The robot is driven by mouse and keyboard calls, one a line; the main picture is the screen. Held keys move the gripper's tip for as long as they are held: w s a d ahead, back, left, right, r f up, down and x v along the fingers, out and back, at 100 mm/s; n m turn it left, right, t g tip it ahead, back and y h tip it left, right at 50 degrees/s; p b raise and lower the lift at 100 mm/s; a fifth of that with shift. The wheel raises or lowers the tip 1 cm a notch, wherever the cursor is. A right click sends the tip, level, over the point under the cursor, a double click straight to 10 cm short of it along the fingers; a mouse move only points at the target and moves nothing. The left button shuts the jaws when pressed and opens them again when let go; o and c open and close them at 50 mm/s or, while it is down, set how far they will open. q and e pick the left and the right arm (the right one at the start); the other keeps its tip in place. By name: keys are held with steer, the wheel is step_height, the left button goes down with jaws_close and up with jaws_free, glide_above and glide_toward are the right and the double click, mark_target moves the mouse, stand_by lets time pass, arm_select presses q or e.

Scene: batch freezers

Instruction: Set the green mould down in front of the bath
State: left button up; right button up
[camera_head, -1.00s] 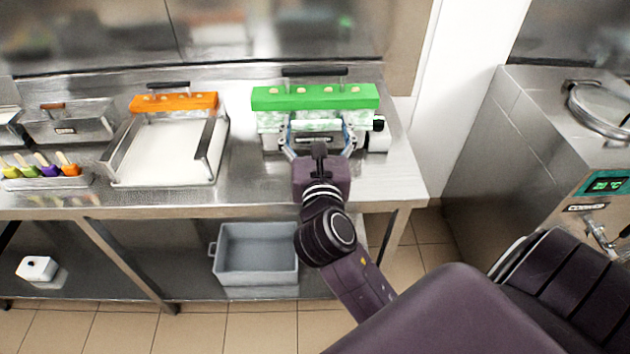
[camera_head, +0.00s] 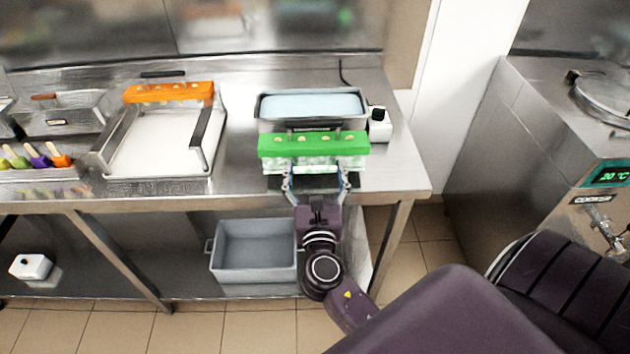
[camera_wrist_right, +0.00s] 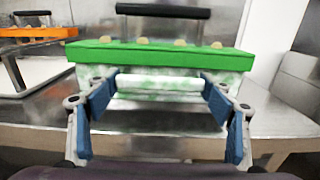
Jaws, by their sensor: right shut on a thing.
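The green mould (camera_head: 313,144) has a bright green top with pale stick ends and a frosted, whitish lower part. It is in front of the bath (camera_head: 262,108), a steel basin with pale blue liquid. My right gripper (camera_head: 317,180) is shut on the mould from the front; in the right wrist view the mould (camera_wrist_right: 160,54) fills the middle, with the blue finger pads (camera_wrist_right: 160,90) at its frosted part. I cannot tell whether its underside touches the counter. My left gripper is not in view.
An orange mould (camera_head: 168,93) sits at the back of a white-floored tray (camera_head: 155,145) on the left. Colourful ice pops (camera_head: 38,160) lie at far left. A small white device (camera_head: 379,126) stands right of the bath. The counter (camera_head: 242,150) is bare between tray and bath.

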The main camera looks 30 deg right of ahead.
step_height(320, 180, down, 3)
steer(key=shift+r, duration=0.15)
steer(key=o, duration=1.2)
steer(key=shift+f+b, duration=0.2)
steer(key=shift+b, duration=0.1)
steer(key=shift+c, duration=0.2)
steer(key=o, duration=0.5)
steer(key=shift+c, duration=0.2)
steer(key=shift+s+r, duration=0.1)
steer(key=b+v, duration=0.3)
steer(key=v, duration=0.9)
